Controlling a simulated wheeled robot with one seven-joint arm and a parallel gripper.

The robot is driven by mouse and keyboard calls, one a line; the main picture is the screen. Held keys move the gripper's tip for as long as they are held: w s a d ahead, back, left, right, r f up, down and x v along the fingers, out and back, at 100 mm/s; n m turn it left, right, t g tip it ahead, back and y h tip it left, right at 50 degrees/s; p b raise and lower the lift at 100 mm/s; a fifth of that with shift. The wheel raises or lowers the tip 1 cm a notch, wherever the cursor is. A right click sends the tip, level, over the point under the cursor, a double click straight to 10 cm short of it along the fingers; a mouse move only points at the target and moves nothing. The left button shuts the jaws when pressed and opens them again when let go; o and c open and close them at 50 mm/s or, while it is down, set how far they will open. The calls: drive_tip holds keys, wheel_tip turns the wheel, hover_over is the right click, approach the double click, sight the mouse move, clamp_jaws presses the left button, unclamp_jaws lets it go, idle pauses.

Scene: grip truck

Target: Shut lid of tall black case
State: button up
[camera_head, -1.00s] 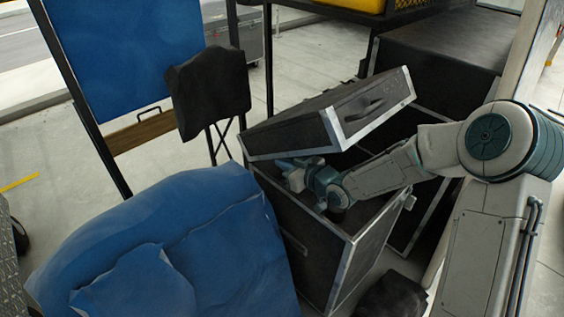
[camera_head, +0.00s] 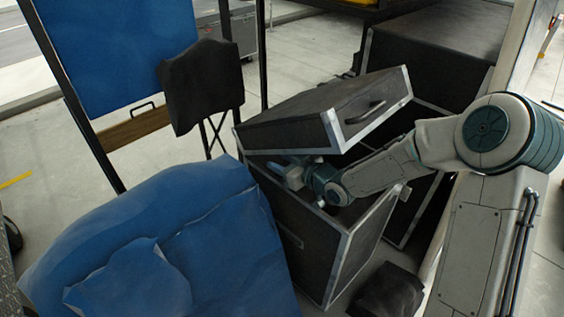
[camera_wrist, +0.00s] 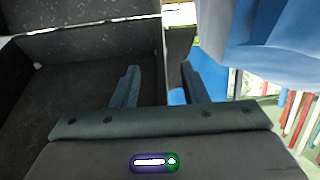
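The tall black case (camera_head: 312,245) has silver metal edges and stands in the middle of the head view. Its lid (camera_head: 325,112), with a dark handle on its face, is part open and tilted above the body. My arm reaches through the gap between lid and body from the right. My gripper (camera_head: 288,171) is under the lid near the case's left rim, partly hidden. In the wrist view my gripper (camera_wrist: 160,78) has its two fingers apart, with no object clearly held. The dark case interior (camera_wrist: 75,95) fills the left of that view. Whether the fingers touch the case is unclear.
A blue cloth-like cover (camera_head: 165,240) lies close at the case's left. A black draped item (camera_head: 202,85) and a blue panel (camera_head: 115,55) stand behind it. Another large black case (camera_head: 440,45) is behind at right. A dark bundle (camera_head: 388,290) lies in front on the floor.

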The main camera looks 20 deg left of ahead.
drive_tip(key=p+v, duration=0.4)
drive_tip(key=v, duration=0.6)
idle(0.4)
